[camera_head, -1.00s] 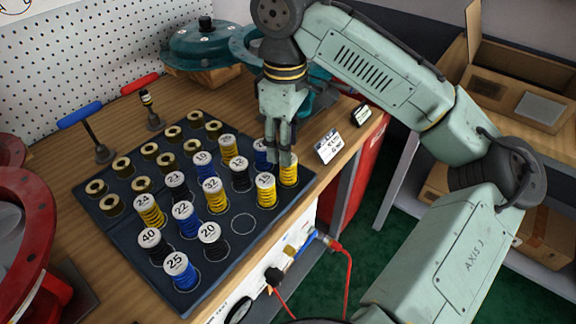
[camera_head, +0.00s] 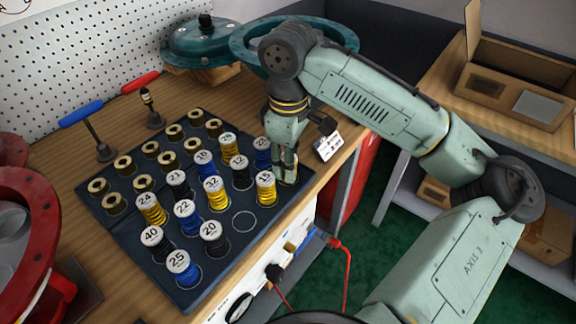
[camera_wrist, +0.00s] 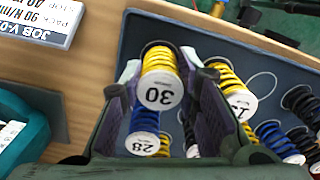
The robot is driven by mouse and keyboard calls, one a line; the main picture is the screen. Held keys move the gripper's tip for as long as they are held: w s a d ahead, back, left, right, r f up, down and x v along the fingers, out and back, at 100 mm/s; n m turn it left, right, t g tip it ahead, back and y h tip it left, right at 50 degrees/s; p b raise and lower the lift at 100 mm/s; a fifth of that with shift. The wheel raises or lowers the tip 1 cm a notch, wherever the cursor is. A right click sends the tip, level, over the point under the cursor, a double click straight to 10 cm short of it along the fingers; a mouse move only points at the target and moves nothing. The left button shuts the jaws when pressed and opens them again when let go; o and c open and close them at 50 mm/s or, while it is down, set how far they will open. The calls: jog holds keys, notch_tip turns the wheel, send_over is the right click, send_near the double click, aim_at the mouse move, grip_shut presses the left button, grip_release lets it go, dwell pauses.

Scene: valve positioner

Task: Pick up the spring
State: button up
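In the wrist view a yellow coil spring with a white cap marked 30 (camera_wrist: 160,75) stands between the two fingers of my gripper (camera_wrist: 162,85). The fingers are apart, one on each side of the spring and close to it; I cannot tell whether either touches. In the head view my gripper (camera_head: 285,168) points down over the far right corner of the dark spring mat (camera_head: 240,250) and mostly hides this spring. A yellow spring marked 15 (camera_head: 266,189) stands just to its left.
Several blue, black and yellow springs stand close by on the mat, including a blue one marked 28 (camera_wrist: 143,130). Brass rings (camera_head: 123,165) fill the mat's left part. A white card (camera_head: 327,146) stands right of my gripper. A teal housing (camera_head: 203,42) is behind.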

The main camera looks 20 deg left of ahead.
grip_shut()
